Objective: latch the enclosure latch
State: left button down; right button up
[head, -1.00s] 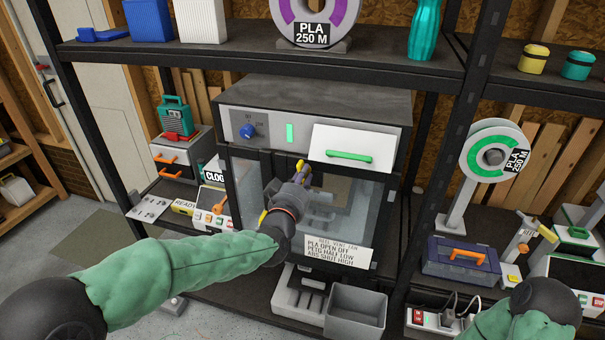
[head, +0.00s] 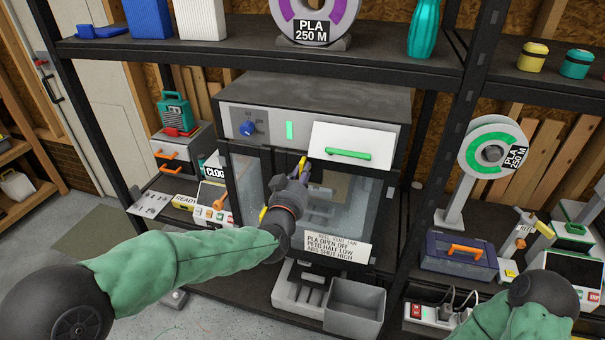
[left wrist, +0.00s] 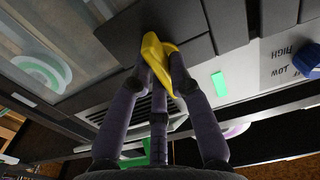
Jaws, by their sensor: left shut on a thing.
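The enclosure (head: 312,96) is a grey box with a clear-windowed front door (head: 349,202) that looks closed. Its yellow latch handle (head: 303,162) sits at the top of the door, below the control strip. My left gripper (head: 299,177) is shut on this latch handle. In the left wrist view, the yellow latch (left wrist: 157,55) lies between the dark fingers (left wrist: 162,72), against a dark block at the door's edge. The fingers partly hide the latch, and I cannot tell whether it is fully seated. My right gripper is out of view; only part of that arm shows at lower right.
A white drawer front with a green handle (head: 347,154) is right of the latch, and a blue knob (head: 247,128) is at left. A lettered card (head: 337,246) hangs on the door. A grey bin (head: 355,305) stands below. Shelf posts flank the enclosure.

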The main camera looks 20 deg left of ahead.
pick_arm(q)
jog(key=c, duration=1.1)
grip_release()
jog(key=shift+c, duration=0.2)
jog(key=s, duration=1.2)
jog(key=shift+a, duration=0.2)
jog(key=shift+f, duration=0.1)
